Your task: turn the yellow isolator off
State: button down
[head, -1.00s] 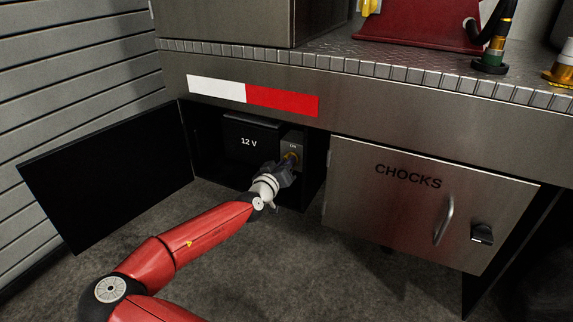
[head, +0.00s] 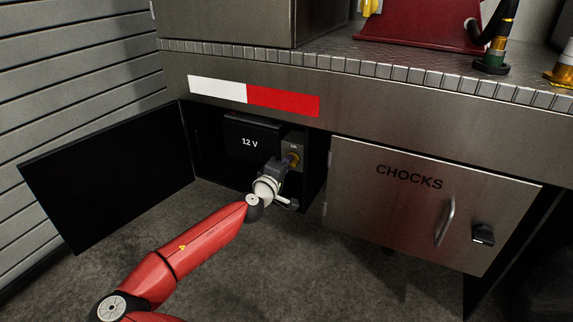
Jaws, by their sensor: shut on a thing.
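The yellow isolator (head: 293,158) is on a grey plate inside the open compartment, to the right of the black 12 V battery box. Small lettering on the plate above it is too small to read surely now. My gripper (head: 287,163) reaches in from the lower left and is shut on the isolator, covering much of it. The isolator's exact angle is hidden by the fingers.
The battery box (head: 248,138) fills the compartment's left part. The compartment's black door (head: 108,180) hangs open at the left. The closed CHOCKS door (head: 400,195) with its handle is at the right. The floor in front is clear.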

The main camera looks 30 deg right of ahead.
jog(key=shift+n, duration=0.9)
jog(key=shift+f, duration=0.1)
jog(key=c, duration=1.4)
grip_release()
jog(key=shift+c, duration=0.2)
jog(key=v, duration=0.8)
